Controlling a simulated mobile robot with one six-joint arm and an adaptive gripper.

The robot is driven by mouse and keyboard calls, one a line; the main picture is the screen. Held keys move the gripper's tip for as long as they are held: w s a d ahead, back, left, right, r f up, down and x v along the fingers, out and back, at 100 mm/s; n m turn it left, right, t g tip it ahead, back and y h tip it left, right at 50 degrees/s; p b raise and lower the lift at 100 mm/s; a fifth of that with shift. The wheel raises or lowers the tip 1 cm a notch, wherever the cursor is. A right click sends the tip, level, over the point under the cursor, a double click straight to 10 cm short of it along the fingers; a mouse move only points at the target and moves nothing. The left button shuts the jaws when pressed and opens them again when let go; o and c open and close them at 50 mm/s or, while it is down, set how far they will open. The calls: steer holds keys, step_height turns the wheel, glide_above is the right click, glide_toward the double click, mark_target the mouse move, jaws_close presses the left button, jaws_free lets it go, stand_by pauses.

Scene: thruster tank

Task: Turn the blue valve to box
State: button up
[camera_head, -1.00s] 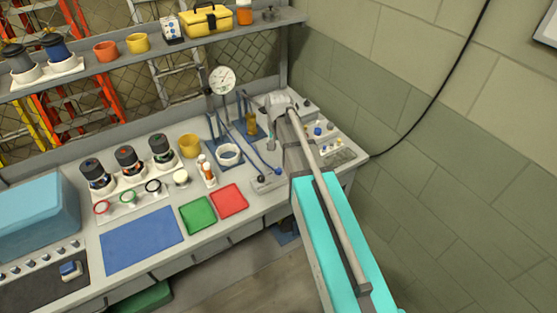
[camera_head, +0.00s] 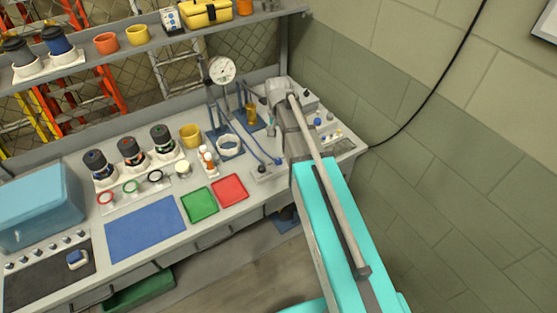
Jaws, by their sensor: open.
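The grey end of my arm with my gripper (camera_head: 272,92) is over the back right of the bench, near the gauge stand. Its fingers are small and hard to make out. A small grey block with a blue lever (camera_head: 277,161) and a blue hose sits on the bench left of my arm; this may be the blue valve. A blue knob (camera_head: 317,122) also shows on a panel right of my arm. I cannot tell which one is the valve, nor read any label marked box. My gripper appears apart from the blue lever.
A round gauge (camera_head: 222,70), an amber bottle (camera_head: 251,113) and a white ring (camera_head: 229,145) stand near my gripper. Red (camera_head: 230,190), green (camera_head: 199,205) and blue (camera_head: 145,228) mats lie along the front. A wall rises at right. A shelf (camera_head: 160,42) spans above the bench.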

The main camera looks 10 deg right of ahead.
mark_target(278, 160)
steer(key=shift+f+b, duration=6.45)
steer(key=shift+f, duration=0.15)
jaws_close()
steer(key=shift+m, duration=0.5)
jaws_free()
steer(key=shift+n, duration=0.5)
